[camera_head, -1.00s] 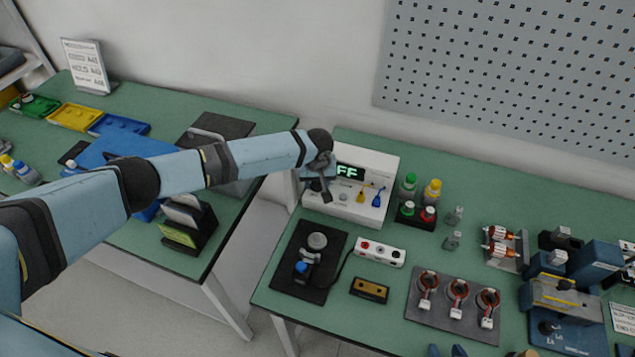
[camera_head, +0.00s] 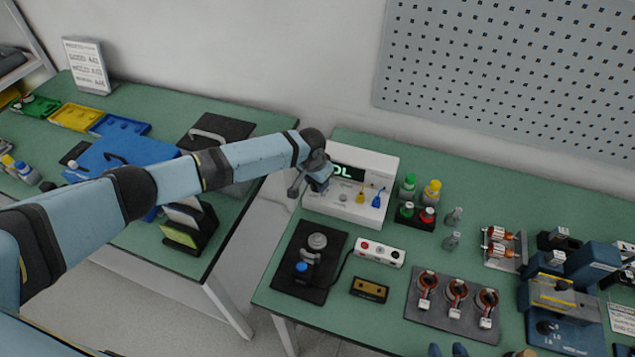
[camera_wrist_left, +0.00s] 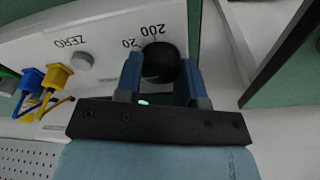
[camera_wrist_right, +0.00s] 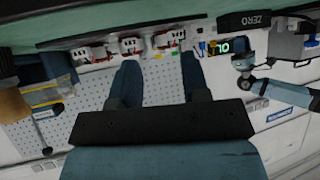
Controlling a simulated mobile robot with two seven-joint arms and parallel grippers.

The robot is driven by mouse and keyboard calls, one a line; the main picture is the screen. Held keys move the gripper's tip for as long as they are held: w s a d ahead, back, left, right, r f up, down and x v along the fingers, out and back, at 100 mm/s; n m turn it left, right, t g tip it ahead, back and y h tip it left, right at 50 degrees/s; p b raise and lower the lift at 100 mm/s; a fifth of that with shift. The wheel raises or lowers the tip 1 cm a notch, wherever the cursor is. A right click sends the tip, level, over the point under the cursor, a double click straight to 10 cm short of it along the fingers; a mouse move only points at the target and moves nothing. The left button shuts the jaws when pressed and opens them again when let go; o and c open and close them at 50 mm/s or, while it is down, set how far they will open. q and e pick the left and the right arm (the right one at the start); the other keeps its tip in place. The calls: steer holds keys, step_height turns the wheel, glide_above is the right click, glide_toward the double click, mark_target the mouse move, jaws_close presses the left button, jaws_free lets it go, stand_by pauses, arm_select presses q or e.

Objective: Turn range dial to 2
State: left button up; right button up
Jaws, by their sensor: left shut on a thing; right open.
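The white meter (camera_head: 345,210) stands at the left end of the right-hand table. Its green display (camera_head: 350,173) is partly hidden by my arm and shows what reads as "OL". My left gripper (camera_head: 298,187) is at the meter's left front, turned over. In the left wrist view my left gripper (camera_wrist_left: 158,75) is shut on the black range dial (camera_wrist_left: 158,62). Labels "20" and "200" show upside down beside the dial; its pointer and the "2" mark cannot be made out. My right gripper (camera_head: 447,351) shows only its fingertips at the bottom edge; the right wrist view (camera_wrist_right: 158,85) shows it open and empty.
A grey ZERO knob (camera_wrist_left: 81,61) and yellow (camera_head: 361,196) and blue (camera_head: 378,198) plugs are on the meter's front, close by. Bottles (camera_head: 431,192) stand to its right. A black mat (camera_head: 300,283) with a small device lies in front. A gap separates the two tables.

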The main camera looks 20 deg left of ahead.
arm_select(q)
steer(key=shift+d, duration=0.1)
steer(key=o, duration=0.7)
arm_select(e)
steer(key=shift+s+f, duration=0.1)
steer(key=shift+f, duration=0.1)
arm_select(q)
step_height(320, 180, up, 6)
steer(key=p, duration=0.6)
steer(key=shift+f, duration=0.15)
steer(key=shift+r, duration=0.3)
steer(key=shift+f, duration=0.2)
arm_select(e)
steer(key=shift+m+h, duration=0.3)
steer(key=shift+s+d+r, duration=0.1)
steer(key=shift+d+r, duration=0.15)
steer(key=shift+r, duration=1)
steer(key=shift+d+r, duration=0.2)
steer(key=shift+r, duration=1.05)
